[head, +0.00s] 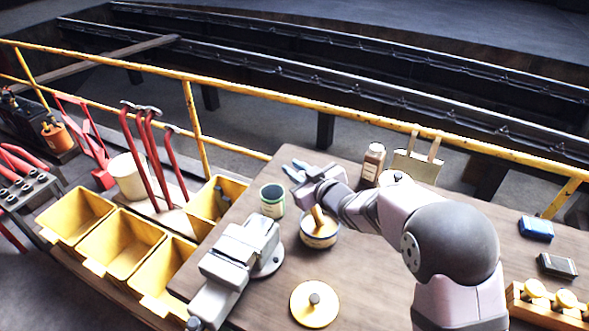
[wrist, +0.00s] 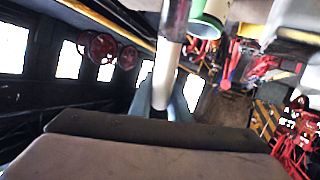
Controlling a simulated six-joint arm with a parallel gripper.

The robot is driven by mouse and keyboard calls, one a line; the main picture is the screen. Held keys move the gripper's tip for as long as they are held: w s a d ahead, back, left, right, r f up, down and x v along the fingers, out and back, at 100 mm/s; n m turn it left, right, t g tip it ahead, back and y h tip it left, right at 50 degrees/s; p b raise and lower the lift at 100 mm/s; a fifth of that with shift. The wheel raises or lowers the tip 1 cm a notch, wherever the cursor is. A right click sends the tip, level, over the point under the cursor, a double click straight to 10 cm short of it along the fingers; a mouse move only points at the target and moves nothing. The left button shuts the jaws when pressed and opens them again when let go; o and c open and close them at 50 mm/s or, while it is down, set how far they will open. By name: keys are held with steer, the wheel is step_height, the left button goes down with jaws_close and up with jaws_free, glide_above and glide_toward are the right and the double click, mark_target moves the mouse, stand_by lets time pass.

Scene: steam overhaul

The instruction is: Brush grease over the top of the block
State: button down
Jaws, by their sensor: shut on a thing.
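My gripper (head: 297,171) is above the bench, pointing to the left. In the wrist view its fingers (wrist: 168,98) are shut on a pale rod with a dark reddish part, which looks like the brush (wrist: 171,55). The head view does not show the brush clearly, and its bristles cannot be made out. A tin (head: 319,240) with a pale label stands below my gripper, with a tan stick (head: 318,217) upright in it. A grey vise (head: 238,260) stands to the left of the tin. I cannot tell for sure which thing is the block.
A green cup (head: 272,200) stands between vise and gripper. A round yellow lid (head: 314,303) lies in front. A brown bottle (head: 373,163) and a beige tote (head: 415,167) stand behind. Yellow bins (head: 122,243) line the left. A rack (head: 548,312) and small boxes are at right.

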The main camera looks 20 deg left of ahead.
steer(key=shift+f+b, duration=0.35)
steer(key=shift+f, duration=0.2)
stand_by(0.8)
steer(key=shift+r, duration=0.1)
step_height(320, 180, up, 7)
steer(key=p, duration=0.5)
steer(key=shift+p, duration=0.3)
stand_by(0.6)
